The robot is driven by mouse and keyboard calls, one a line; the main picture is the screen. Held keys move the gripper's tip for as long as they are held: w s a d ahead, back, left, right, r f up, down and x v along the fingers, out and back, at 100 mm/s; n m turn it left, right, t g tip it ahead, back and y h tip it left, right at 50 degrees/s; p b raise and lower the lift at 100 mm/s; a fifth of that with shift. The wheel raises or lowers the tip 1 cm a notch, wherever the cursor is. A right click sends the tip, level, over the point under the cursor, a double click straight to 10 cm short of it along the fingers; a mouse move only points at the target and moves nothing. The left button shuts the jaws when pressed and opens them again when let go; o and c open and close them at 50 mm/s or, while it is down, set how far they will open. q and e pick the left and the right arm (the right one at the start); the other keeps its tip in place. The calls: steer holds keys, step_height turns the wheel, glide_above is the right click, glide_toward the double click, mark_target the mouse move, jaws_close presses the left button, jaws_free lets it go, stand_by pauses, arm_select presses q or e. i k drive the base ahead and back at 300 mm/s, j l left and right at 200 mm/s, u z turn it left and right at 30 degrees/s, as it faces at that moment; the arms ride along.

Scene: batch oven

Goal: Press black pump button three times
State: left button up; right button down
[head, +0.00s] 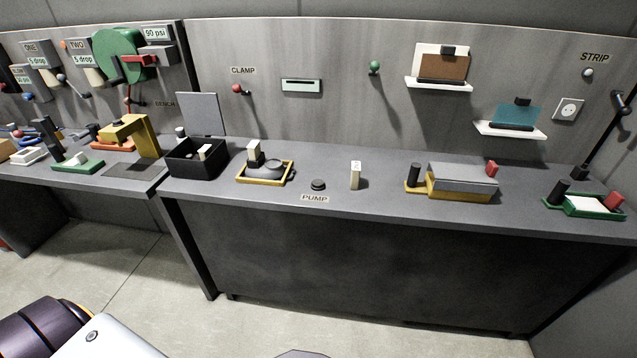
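The black pump button (318,184) is a small, low round knob on the grey counter, just behind the white PUMP label (314,198). Nothing touches it or covers it from above. Part of my own body shows at the lower left, well apart from the counter. No fingertips of my left or right gripper show in the head view.
Left of the button is a yellow-framed tray (264,181); right of it stands a small white block (355,175). A black open box (197,163) and a yellow-based grey unit (461,184) are farther out. Open floor (250,315) lies before the counter.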

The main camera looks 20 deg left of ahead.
mark_target(317, 184)
steer(key=i+l+u, duration=0.3)
steer(key=u, duration=0.15)
steer(key=i+l+u, duration=0.25)
steer(key=l+u, duration=0.2)
steer(key=i+l+u, duration=0.15)
steer(key=l+u, duration=0.3)
